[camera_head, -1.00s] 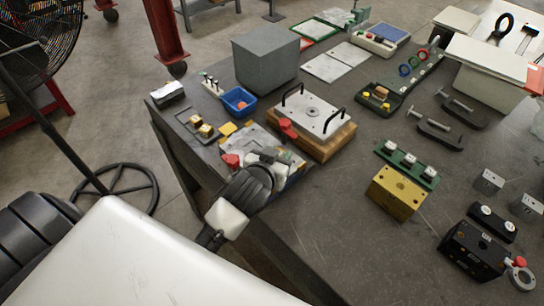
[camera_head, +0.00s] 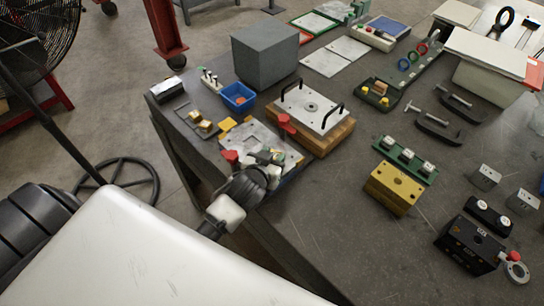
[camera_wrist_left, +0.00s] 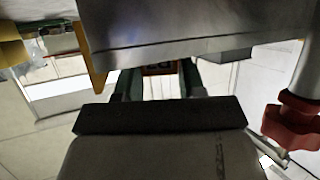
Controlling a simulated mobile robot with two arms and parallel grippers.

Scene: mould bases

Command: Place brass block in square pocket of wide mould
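The wide mould appears to be the grey metal plate (camera_head: 243,140) with red knobs, near the table's left front edge. Small brass-coloured blocks (camera_head: 201,121) sit in a dark holder left of it, and a yellow piece (camera_head: 228,125) lies at its far left corner. I cannot tell which is the task's block. My left gripper (camera_head: 268,160) is over the plate's near right part and hides some of it, including any square pocket there. In the left wrist view, two dark green finger-like parts (camera_wrist_left: 160,82) stand apart below a metal edge; any grip is unclear. My right gripper is not in view.
A plate with black handles (camera_head: 311,106) on a wooden base stands close beyond the gripper. A blue bin (camera_head: 238,97) and a grey box (camera_head: 265,54) are behind. A large brass block (camera_head: 394,188) stands right. The table between is clear.

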